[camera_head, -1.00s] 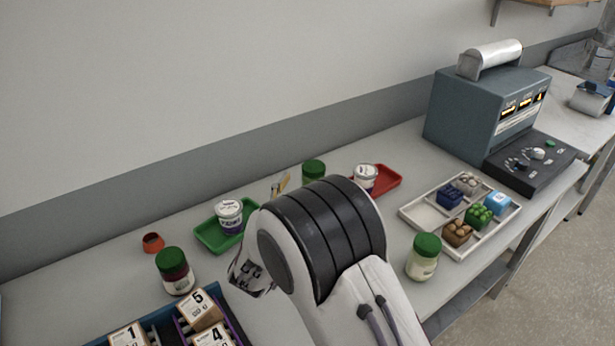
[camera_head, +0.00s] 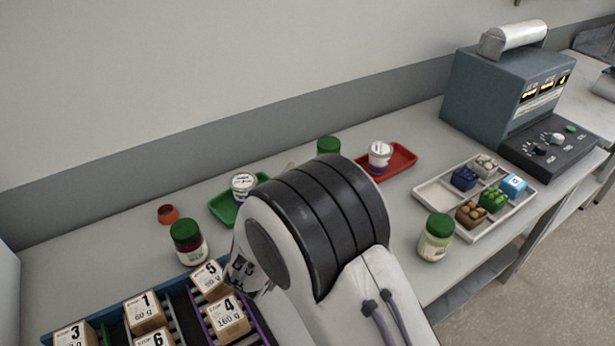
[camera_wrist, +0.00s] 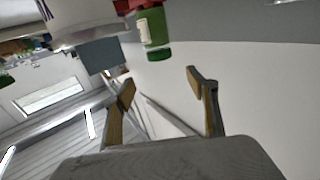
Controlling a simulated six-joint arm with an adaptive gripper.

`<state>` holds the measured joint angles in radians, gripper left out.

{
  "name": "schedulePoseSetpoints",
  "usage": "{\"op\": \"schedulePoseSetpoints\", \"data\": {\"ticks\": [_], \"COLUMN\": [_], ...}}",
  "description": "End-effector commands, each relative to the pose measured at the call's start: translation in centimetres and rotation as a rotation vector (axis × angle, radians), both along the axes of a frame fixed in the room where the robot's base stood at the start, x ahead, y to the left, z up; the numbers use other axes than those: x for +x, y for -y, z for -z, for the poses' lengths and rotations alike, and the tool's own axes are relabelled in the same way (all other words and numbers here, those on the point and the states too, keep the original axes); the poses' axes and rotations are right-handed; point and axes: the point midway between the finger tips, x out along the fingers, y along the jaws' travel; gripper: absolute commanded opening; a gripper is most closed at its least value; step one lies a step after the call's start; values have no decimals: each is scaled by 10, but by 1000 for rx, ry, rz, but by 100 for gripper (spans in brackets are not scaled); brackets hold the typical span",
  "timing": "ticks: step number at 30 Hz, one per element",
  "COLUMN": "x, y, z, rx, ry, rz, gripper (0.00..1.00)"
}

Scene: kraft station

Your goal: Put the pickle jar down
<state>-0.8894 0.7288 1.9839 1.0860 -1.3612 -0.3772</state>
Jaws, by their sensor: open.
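Several jars with green lids stand upright on the bench, and I cannot tell by label which is the pickle jar. A dark red jar (camera_head: 188,245) is at left, behind the blue crate. A pale greenish jar (camera_head: 435,240) is at right, in front of the compartment tray. A third jar (camera_head: 328,147) is at the back, mostly hidden by my arm. My gripper (camera_wrist: 160,88) is open and empty, its fingers apart. In the wrist view, an inverted-looking green-lidded jar (camera_wrist: 154,32) lies beyond the fingers, apart from them.
A green tray (camera_head: 224,208) and a red tray (camera_head: 402,160) hold white tubs. An orange-red ring (camera_head: 168,214) lies at left. Numbered boxes (camera_head: 146,310) fill the front-left crates. The compartment tray (camera_head: 430,193) and a grey-blue machine (camera_head: 500,95) are at right.

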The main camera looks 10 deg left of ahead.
Motion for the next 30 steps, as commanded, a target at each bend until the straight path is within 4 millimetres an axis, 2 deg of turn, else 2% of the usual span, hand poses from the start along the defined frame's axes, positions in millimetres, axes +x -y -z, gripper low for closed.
{"op": "schedulePoseSetpoints", "data": {"ticks": [17,23,30], "x": [4,16,28], "y": [2,9,24], "z": [-4,-20,-49], "rx": [15,68,153], "ry": [-12,-58,-150], "rz": [-10,-53,-143], "gripper": [58,58,58]}}
